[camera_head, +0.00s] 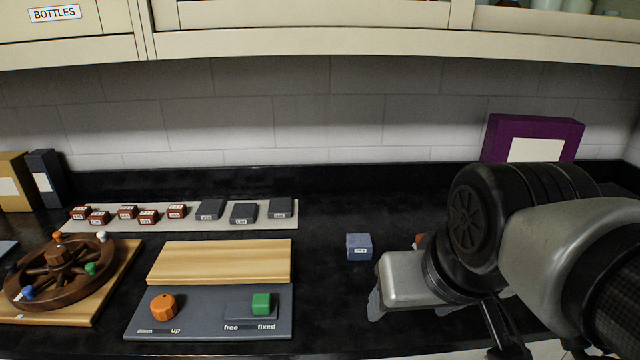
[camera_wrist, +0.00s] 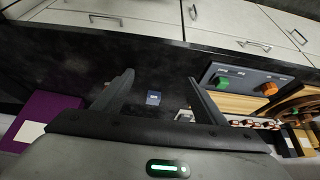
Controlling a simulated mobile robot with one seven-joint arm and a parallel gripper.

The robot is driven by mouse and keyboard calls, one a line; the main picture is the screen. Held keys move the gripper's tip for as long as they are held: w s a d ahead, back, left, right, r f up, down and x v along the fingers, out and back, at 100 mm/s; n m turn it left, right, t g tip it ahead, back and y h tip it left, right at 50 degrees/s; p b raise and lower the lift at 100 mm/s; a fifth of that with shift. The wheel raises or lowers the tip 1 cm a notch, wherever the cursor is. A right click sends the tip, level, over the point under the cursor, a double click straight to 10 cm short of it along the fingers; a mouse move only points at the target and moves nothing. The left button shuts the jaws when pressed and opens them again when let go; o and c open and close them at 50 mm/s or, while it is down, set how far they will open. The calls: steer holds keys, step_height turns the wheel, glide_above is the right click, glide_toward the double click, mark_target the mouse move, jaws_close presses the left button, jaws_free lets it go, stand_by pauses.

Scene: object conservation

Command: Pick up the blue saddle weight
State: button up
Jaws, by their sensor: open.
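The blue saddle weight (camera_head: 359,247) is a small blue block with a pale label. It stands alone on the black counter, right of the grey panel. In the wrist view the blue weight (camera_wrist: 153,98) shows between my two fingers, beyond their reach and apart from them. My gripper (camera_wrist: 160,80) is open and empty, its two dark fingers spread wide. In the head view my gripper's fingers are mostly hidden behind the wrist housing, just right of the blue weight.
A grey panel (camera_head: 205,328) with an orange knob (camera_head: 163,306) and a green switch (camera_head: 262,303) lies left, before a wooden board (camera_head: 220,262). Red and dark weights stand on a pale strip (camera_head: 310,215). A wooden wheel (camera_head: 60,270) is far left. A purple box (camera_head: 495,140) stands back right.

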steer(key=shift+o, duration=0.5)
steer(key=w+r+p, duration=0.4)
steer(key=w, duration=0.7)
steer(key=g+p, duration=0.1)
steer(key=p, duration=0.3)
glide_toward(359, 240)
steer(key=shift+m, duration=0.3)
steer(key=b+x, duration=0.1)
steer(key=x, duration=0.3)
steer(key=shift+w, duration=0.1)
steer(key=shift+x, duration=3.05)
steer(key=c, duration=1.4)
